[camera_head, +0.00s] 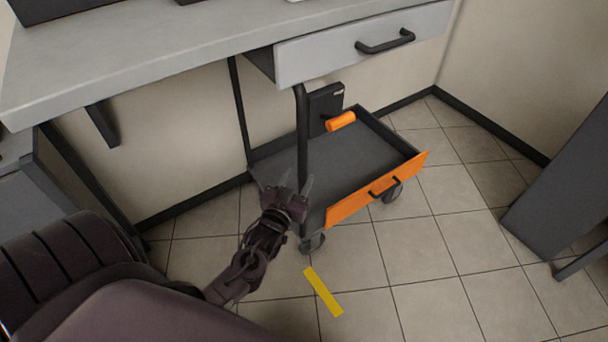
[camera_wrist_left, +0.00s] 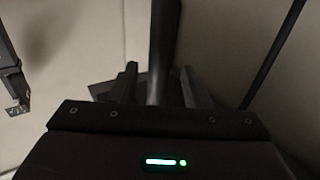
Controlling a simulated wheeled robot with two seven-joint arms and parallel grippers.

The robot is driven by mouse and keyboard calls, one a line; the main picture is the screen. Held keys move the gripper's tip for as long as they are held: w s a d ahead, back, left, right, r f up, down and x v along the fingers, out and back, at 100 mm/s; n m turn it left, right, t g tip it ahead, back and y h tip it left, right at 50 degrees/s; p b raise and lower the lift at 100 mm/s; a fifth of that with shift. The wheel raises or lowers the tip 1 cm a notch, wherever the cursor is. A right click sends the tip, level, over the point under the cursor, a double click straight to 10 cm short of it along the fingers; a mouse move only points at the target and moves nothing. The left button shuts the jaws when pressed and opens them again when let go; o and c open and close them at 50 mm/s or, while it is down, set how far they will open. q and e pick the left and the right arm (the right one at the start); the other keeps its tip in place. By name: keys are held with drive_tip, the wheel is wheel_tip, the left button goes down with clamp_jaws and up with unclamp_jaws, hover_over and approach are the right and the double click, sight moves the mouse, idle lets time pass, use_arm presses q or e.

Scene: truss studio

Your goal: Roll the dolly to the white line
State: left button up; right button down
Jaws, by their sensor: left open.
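The dolly (camera_head: 270,153) is a low dark grey tray on casters with an orange front panel (camera_head: 378,190) and a small black handle. It stands partly under the counter. Black upright posts (camera_head: 302,130) rise from its near left side; their tops are hidden by the counter and drawer. My left gripper (camera_head: 286,184) is open at the near post, low down. In the left wrist view the post (camera_wrist_left: 162,45) shows between the two fingers (camera_wrist_left: 160,86), not visibly gripped. A yellow strip (camera_head: 323,292) lies on the floor in front. I see no white line. My right gripper is out of view.
The grey counter (camera_head: 150,45) with a drawer (camera_head: 340,50) overhangs the dolly. A black box with an orange cylinder (camera_head: 340,121) is behind the post. A dark panel (camera_head: 565,180) stands at right.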

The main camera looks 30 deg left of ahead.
sight(300, 176)
use_arm(q)
drive_tip(key=shift+w+a, duration=0.15)
drive_tip(key=shift+w, duration=0.65)
drive_tip(key=shift+w+a, duration=0.1)
drive_tip(key=shift+w, duration=0.65)
drive_tip(key=shift+c, duration=0.4)
clamp_jaws()
